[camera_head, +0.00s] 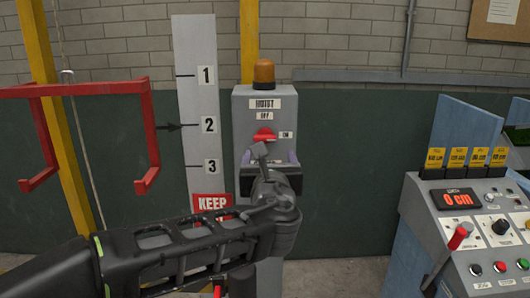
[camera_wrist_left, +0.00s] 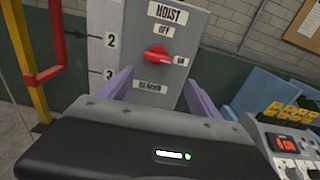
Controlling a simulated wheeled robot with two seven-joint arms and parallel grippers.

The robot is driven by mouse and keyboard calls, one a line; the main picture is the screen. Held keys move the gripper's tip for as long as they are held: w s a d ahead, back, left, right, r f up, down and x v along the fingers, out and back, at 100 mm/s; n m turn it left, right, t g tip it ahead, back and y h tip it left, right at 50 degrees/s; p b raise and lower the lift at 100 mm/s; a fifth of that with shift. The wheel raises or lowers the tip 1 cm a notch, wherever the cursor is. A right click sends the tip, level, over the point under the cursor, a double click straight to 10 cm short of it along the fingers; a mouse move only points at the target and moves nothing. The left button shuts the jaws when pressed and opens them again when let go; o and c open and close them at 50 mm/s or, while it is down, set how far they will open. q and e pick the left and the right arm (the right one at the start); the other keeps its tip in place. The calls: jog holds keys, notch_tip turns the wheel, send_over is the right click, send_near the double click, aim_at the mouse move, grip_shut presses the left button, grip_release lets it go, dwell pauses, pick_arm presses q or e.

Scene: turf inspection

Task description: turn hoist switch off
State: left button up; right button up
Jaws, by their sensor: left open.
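The grey hoist box (camera_head: 240,117) stands upright in the middle of the head view, labelled HOIST. Its red switch (camera_head: 264,134) lies about level, with OFF above it and ON at its right. The switch also shows clearly in the left wrist view (camera_wrist_left: 152,57), in line with the ON label. My left gripper (camera_head: 269,160) is in front of the box, below the switch, with its purple fingers apart. In the left wrist view the fingers (camera_wrist_left: 157,90) spread to either side of the box's lower face, with nothing between them. My right gripper does not show.
An amber lamp (camera_head: 264,73) tops the box. A white scale board (camera_head: 198,60) and a red frame (camera_head: 100,88) stand at its left. A control console (camera_head: 420,205) with a 0 cm display stands at the right. The green wall (camera_head: 345,170) between box and console is clear.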

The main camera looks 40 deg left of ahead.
aim_at(265, 138)
pick_arm(q)
jog(key=shift+s+a+r, duration=0.15)
jog(key=shift+r, duration=0.25)
jog(key=shift+s+a+r, duration=0.1)
jog(key=shift+r, duration=0.3)
jog(key=shift+p+x, duration=0.75)
jog(key=shift+x, duration=3.2)
jog(key=shift+s, duration=0.1)
jog(key=shift+c, duration=0.3)
